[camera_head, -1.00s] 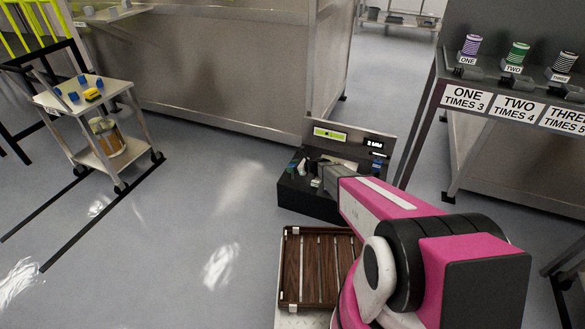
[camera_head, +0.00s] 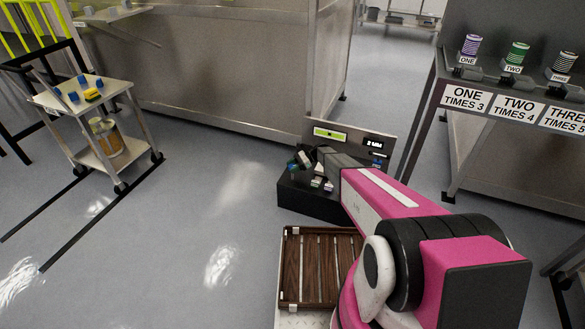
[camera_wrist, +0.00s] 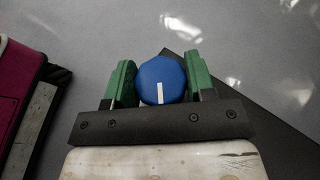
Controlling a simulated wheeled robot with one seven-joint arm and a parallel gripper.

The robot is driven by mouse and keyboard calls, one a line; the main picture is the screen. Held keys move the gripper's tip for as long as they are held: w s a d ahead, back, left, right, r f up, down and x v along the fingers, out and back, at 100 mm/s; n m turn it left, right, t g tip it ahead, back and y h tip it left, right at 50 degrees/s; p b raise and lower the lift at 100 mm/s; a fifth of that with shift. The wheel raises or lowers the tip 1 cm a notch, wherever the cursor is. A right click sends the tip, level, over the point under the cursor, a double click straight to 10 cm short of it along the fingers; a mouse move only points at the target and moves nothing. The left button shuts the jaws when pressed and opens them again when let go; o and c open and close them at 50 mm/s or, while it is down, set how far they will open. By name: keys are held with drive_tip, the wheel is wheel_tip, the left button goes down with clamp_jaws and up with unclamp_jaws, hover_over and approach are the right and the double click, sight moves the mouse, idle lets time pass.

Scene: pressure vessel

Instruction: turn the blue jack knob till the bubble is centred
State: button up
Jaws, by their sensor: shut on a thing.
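In the wrist view the blue jack knob (camera_wrist: 158,72), with a white line on its face, sits between the two green finger pads of my gripper (camera_wrist: 160,84). My gripper is shut on it. The white line points almost straight toward the gripper's palm. In the head view my gripper (camera_head: 309,170) is at the left part of the black jack box (camera_head: 318,204), and the knob cannot be clearly told from the finger pads there. A yellow-green level vial (camera_head: 330,134) shows on the panel behind. Its bubble is too small to place surely.
A small readout (camera_head: 373,143), seemingly "2 MM", is right of the vial. A slatted brown tray (camera_head: 286,272) lies in front of the box. A trolley (camera_head: 118,88) stands left, and a bench (camera_head: 440,92) with labelled spools right. Floor left of the box is clear.

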drive_tip(key=shift+n+g, duration=0.3)
idle(0.4)
drive_tip(key=o, duration=0.9)
drive_tip(key=v, duration=1)
drive_tip(key=shift+w+d+r, duration=0.2)
drive_tip(key=shift+d+r, duration=0.05)
drive_tip(key=shift+d, duration=0.05)
